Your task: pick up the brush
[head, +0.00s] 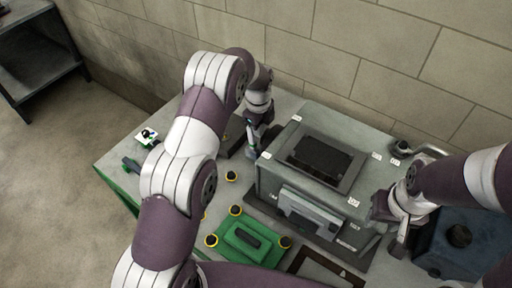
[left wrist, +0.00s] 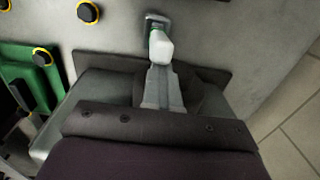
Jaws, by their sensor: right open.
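My left gripper (head: 253,143) points down at the back of the bench, just left of the grey box. In the left wrist view its fingers (left wrist: 162,85) look close together. A small white and green piece (left wrist: 158,42), possibly the brush, shows at the fingertips. I cannot tell if they grip it, and its lower part is hidden. A similar white and green spot (head: 252,152) shows below the gripper in the head view. My right gripper (head: 393,222) is open beside the box's right end, with nothing seen in it.
The grey box (head: 272,180) with a dark top opening fills the bench's middle. A green block (head: 225,250) with yellow-ringed black knobs stands in front. A small white, green and black item (head: 147,136) lies at the left edge. A blue-grey block (head: 480,240) is at right. The wall is close behind.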

